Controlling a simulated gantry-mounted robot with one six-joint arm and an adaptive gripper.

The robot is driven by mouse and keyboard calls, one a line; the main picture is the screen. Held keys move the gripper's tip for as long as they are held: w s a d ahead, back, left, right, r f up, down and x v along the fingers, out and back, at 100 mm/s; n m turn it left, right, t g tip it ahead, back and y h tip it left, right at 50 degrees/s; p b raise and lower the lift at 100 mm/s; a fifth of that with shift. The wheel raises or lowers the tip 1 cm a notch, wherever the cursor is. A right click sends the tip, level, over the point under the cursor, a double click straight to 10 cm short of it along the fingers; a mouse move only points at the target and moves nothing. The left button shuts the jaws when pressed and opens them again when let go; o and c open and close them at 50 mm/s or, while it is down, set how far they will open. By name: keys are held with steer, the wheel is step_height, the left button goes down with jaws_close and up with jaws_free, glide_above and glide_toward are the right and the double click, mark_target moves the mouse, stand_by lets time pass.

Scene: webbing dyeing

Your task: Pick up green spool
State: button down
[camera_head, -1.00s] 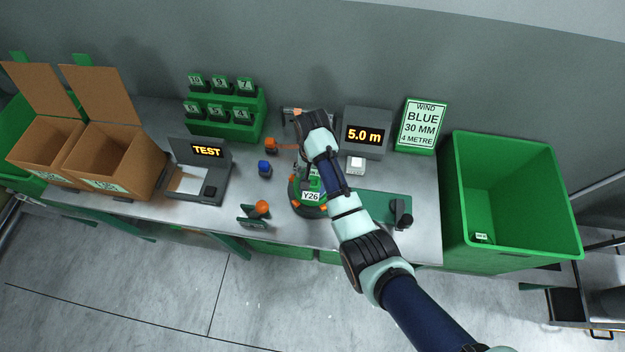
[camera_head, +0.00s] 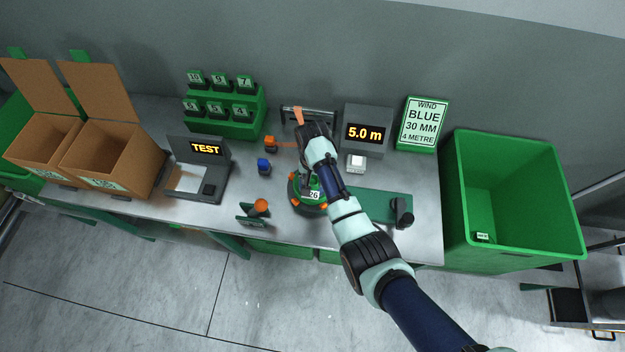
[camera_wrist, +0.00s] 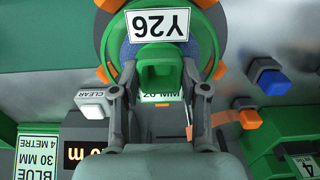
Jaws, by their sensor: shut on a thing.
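The green spool (camera_wrist: 158,78) is in the middle of the wrist view, with a white label reading Y26 on it. In the head view the green spool (camera_head: 313,188) sits on a round dark green holder (camera_head: 297,199) with orange blocks at its rim, partly hidden by my arm. My gripper (camera_wrist: 160,98) is shut on the spool's raised green middle part, one finger on each side. In the head view my gripper (camera_head: 308,178) is mostly hidden behind my wrist. I cannot tell whether the spool is clear of the holder.
A grey display (camera_head: 365,133) reading 5.0 m and a white CLEAR button (camera_head: 356,163) stand right of my wrist. A sign (camera_head: 421,122) reads BLUE 30 MM 4 METRE. A large green bin (camera_head: 510,190) is at right. A blue block (camera_head: 264,167) and open boxes (camera_head: 110,155) are at left.

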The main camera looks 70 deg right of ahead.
mark_target(313, 182)
step_height(313, 182, up, 20)
steer(key=p, duration=0.9)
